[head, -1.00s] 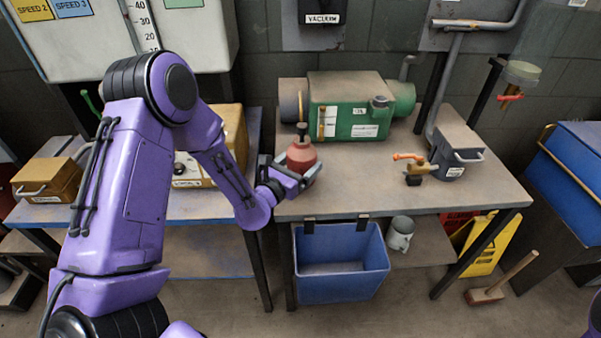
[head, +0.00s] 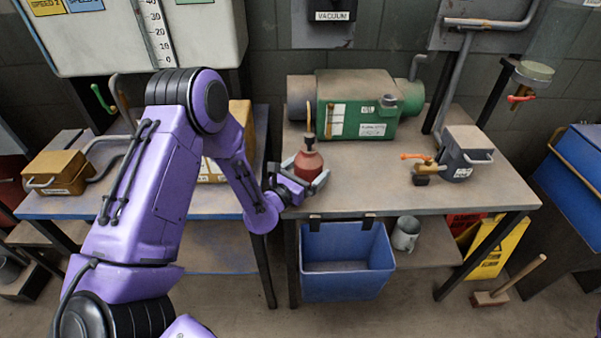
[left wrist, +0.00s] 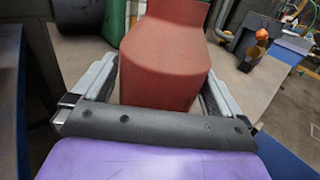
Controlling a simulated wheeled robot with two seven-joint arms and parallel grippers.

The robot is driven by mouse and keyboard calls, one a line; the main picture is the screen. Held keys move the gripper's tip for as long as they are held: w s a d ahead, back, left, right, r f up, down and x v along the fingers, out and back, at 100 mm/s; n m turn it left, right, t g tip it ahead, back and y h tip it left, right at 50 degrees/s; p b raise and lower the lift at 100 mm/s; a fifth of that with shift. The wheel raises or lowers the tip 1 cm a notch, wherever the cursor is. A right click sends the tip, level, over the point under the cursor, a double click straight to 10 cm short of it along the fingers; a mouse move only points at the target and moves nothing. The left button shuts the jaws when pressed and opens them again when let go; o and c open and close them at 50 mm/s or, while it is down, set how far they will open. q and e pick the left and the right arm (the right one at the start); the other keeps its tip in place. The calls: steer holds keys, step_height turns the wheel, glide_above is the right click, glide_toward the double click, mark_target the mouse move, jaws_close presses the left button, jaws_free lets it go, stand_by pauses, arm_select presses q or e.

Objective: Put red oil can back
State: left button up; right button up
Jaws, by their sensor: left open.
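The red oil can (head: 308,165) stands upright on the right-hand workbench at its left side, in front of the green pump, with its thin spout pointing up. My left gripper (head: 303,184) is around the can's lower body, one finger on each side. In the left wrist view the can (left wrist: 165,60) fills the space between the fingers of my gripper (left wrist: 160,88). The jaws are open, and a narrow gap shows beside the can. The can's base is hidden by the gripper. My right gripper is not in view.
The green pump (head: 350,118) stands behind the can. A grey box (head: 466,150) and a valve with an orange handle (head: 424,168) are on the bench's right. A blue bin (head: 345,262) hangs at the front edge. The bench's middle (head: 370,180) is clear.

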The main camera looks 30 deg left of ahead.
arm_select(q)
steer(key=s, duration=0.3)
steer(key=s+b, duration=0.1)
steer(key=s, duration=0.3)
steer(key=s+a+b, duration=0.1)
steer(key=s, duration=0.3)
steer(key=shift+s, duration=0.5)
